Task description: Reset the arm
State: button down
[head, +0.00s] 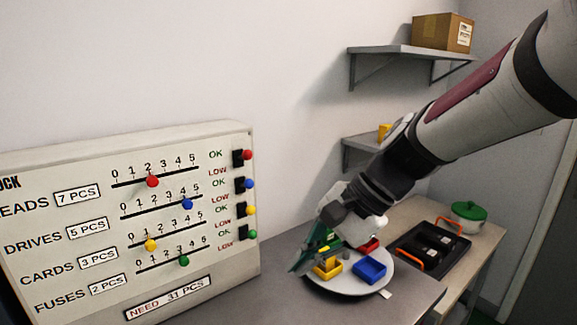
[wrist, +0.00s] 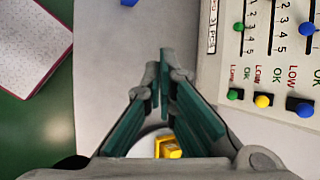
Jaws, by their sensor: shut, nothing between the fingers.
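My arm comes down from the upper right in the head view. My gripper (head: 298,268) has green finger pads and hangs over the left side of a round white tray, beside the panel's right end. In the wrist view the fingertips of my gripper (wrist: 162,82) come together with nothing between them. Behind the fingers, a yellow bin (wrist: 168,148) shows. I cannot tell whether the fingers touch the tray.
The round tray (head: 345,287) holds a yellow bin (head: 327,269), blue bin (head: 370,270) and red bin (head: 368,245). The slider panel (head: 225,270) stands left. A black tray (head: 418,262) with orange handles and a green-lidded pot (head: 468,216) stand right. Shelves (head: 405,52) hang above.

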jog(key=s+d+r+n+t+h, duration=0.3)
jog(key=s+d+n+h, duration=0.4)
jog(key=s+d, duration=0.7)
jog(key=d+n+t, duration=0.1)
jog(key=d, duration=0.1)
jog(key=shift+d+n+t, duration=0.3)
jog(key=shift+n+t, duration=0.1)
dwell(1.6)
